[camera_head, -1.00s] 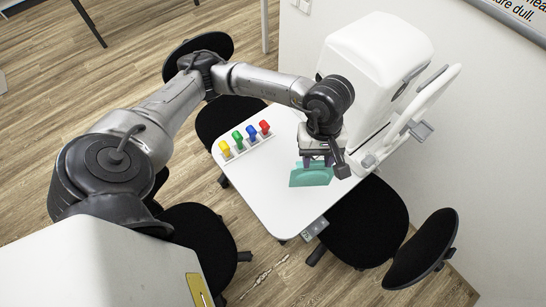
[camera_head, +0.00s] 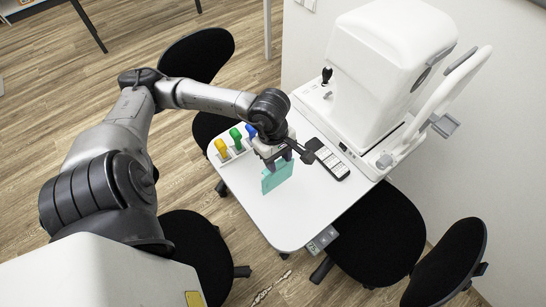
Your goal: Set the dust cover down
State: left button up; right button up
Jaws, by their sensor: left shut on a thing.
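The dust cover (camera_head: 277,179) is a small teal, roughly flat piece over the white table (camera_head: 290,222). My left gripper (camera_head: 280,161) points down and is shut on its upper edge. The cover hangs upright below the fingers. I cannot tell whether its lower edge touches the tabletop. My right gripper is not in view.
A white machine (camera_head: 385,65) with a curved headrest fills the table's back right. A dark handset (camera_head: 329,160) lies beside it. A rack of coloured pieces, including a yellow one (camera_head: 221,147), stands at the left edge, partly hidden. The table's front is clear. Black chairs (camera_head: 198,250) surround it.

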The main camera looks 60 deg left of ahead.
pick_arm(q)
jog(key=w+a+f, duration=0.1)
jog(key=a+f, duration=0.4)
jog(key=f, duration=0.2)
dwell(0.4)
jog(key=shift+f+b, duration=0.15)
jog(key=shift+b, duration=0.2)
jog(key=o, duration=0.7)
jog(key=shift+o, duration=0.2)
